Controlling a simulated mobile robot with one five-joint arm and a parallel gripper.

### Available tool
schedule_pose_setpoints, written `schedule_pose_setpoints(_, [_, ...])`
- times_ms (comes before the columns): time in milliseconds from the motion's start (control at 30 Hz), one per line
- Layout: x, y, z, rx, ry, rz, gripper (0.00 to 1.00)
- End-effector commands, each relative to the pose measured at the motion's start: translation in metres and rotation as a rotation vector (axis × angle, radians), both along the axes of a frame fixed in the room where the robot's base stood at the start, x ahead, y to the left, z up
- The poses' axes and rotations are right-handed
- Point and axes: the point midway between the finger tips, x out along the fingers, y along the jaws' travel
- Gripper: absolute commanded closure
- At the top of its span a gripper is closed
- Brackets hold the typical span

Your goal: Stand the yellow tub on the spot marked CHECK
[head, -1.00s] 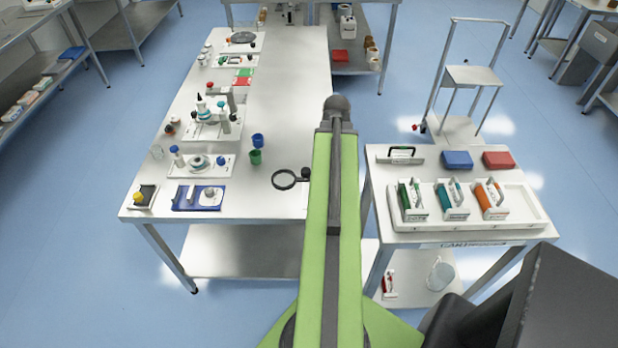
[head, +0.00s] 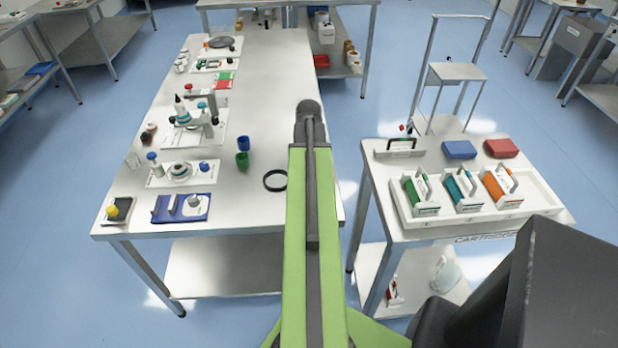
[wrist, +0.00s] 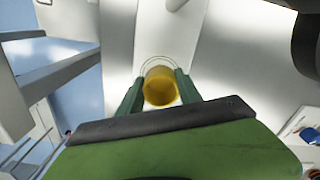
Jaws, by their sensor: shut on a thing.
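The yellow tub (wrist: 160,86) shows in the wrist view between the two green fingers of my gripper (wrist: 159,82), which is shut on it. A thin ring outline (wrist: 146,64) on the pale surface shows around the tub's far side. The near part of the ring is hidden by the tub and gripper. No CHECK lettering can be read. I cannot tell whether the tub touches the surface or is held above it. In the head view my arm hides the gripper and the tub.
The long table (head: 262,100) carries a blue cup (head: 243,143), a green cup (head: 242,160), a black ring (head: 275,180) and several fixtures along its left side. A cart (head: 375,190) on the right holds cartridges in a white tray (head: 480,216). Floor shows between table and cart.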

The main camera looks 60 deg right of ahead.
Motion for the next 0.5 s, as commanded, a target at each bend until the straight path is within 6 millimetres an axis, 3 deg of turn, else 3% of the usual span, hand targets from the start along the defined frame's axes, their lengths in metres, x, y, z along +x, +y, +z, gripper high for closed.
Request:
schedule_pose_setpoints(233, [-0.0012, -0.0012, -0.0043, 0.000, 0.000, -0.002, 0.97])
schedule_pose_setpoints(267, [-0.0014, -0.0016, -0.0025, 0.000, 0.000, -0.003, 0.55])
schedule_pose_setpoints(400, [-0.0024, -0.0025, -0.0021, 0.000, 0.000, -0.005, 0.37])
schedule_pose_setpoints(500, [-0.0028, -0.0027, -0.0021, 0.000, 0.000, -0.006, 0.37])
